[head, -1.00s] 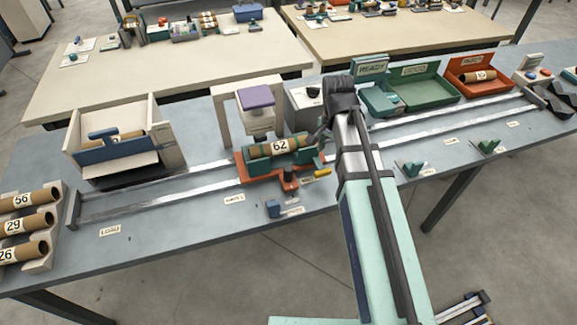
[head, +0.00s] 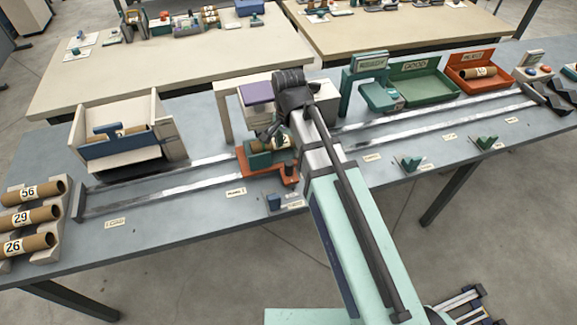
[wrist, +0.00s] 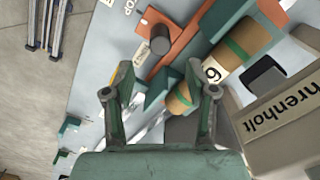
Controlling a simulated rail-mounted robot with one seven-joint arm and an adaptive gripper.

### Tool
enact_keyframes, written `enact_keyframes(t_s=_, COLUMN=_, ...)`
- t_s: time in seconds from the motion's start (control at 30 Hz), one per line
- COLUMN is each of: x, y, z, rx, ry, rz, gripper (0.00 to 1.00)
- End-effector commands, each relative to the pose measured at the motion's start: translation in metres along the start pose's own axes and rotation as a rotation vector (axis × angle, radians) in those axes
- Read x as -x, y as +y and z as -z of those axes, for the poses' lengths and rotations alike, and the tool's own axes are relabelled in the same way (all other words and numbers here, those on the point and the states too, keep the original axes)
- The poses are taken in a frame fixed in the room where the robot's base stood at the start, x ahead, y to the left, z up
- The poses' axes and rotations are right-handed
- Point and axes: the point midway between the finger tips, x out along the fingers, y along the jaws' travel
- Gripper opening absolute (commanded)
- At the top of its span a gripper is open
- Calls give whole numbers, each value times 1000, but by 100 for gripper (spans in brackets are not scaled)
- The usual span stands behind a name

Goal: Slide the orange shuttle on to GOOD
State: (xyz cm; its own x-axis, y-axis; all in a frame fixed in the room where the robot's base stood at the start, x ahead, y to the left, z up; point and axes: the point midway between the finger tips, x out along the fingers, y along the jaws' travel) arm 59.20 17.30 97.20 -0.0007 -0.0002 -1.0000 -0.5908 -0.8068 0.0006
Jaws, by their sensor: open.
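The orange shuttle (head: 288,177) sits on the rails left of the GOOD tray (head: 432,88), in front of the purple-topped station. Its green cradle (head: 259,160) bears a brown tube (head: 283,143), now partly hidden by my arm. In the wrist view, the shuttle (wrist: 184,42) shows a dark round knob (wrist: 160,39), and the tube (wrist: 243,48) with a green band lies beside it. My gripper (wrist: 160,94) is open, its fingers spread and apart from the knob. In the head view my gripper (head: 268,132) hangs over the cradle area, partly hidden.
The rails (head: 430,118) run right past a green READY post (head: 347,92) to the orange reject tray (head: 482,85). Small green blocks (head: 410,163) stand along the front edge. A white bin (head: 125,135) and a tube rack (head: 35,225) stand left.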

Motion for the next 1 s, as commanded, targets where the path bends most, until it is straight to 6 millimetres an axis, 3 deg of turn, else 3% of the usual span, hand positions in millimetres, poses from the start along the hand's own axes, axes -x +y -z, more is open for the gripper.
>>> enact_keyframes(t_s=0.6, x=-85, y=0, z=0, rx=0, ry=-1, rz=-2, gripper=57)
enact_keyframes(t_s=1.0, x=-107, y=0, z=0, rx=0, ry=0, rz=1, gripper=57)
